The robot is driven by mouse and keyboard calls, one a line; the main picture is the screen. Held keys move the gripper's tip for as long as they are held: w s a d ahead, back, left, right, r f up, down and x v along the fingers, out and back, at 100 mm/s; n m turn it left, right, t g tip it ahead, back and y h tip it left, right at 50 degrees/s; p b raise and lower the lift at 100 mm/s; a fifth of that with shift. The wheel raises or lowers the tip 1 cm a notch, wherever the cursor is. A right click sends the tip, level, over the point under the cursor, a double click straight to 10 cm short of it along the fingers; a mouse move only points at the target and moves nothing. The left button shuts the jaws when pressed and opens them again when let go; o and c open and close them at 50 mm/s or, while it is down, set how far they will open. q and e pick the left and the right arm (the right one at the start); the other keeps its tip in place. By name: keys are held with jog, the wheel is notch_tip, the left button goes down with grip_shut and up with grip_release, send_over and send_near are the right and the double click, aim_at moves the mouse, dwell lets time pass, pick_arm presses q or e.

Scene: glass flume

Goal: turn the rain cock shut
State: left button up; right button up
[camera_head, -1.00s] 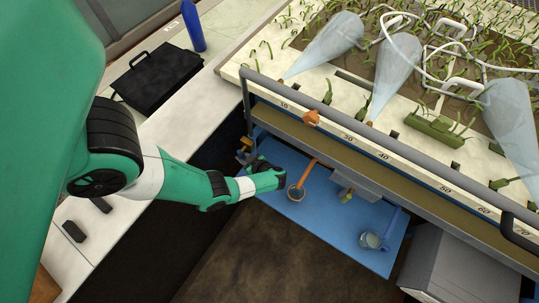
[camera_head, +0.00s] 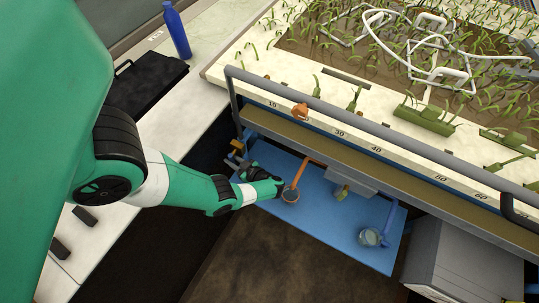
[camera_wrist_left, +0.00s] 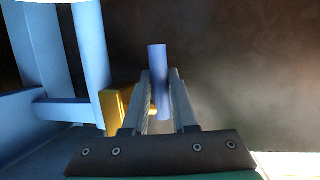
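The rain cock shows in the left wrist view as a blue lever (camera_wrist_left: 158,75) with a yellow body (camera_wrist_left: 117,106) behind it to the left. My left gripper (camera_wrist_left: 159,85) has one finger on each side of the lever, close against it, and looks shut on it. In the head view my left gripper (camera_head: 250,170) is at the left end of the flume, just below a small yellow part (camera_head: 237,144). The cock's lever is hard to make out there. No spray cones show over the seedling bed (camera_head: 390,60). My right gripper is not in view.
A grey rail (camera_head: 350,123) runs along the flume's front edge. A blue bottle (camera_head: 177,32) and black case (camera_head: 150,83) stand left.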

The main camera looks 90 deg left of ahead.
pick_arm(q)
jog(key=shift+o, duration=0.6)
jog(key=v, duration=1.1)
jog(key=shift+d+r, duration=0.15)
jog(key=shift+d, duration=0.05)
jog(key=shift+w, duration=0.15)
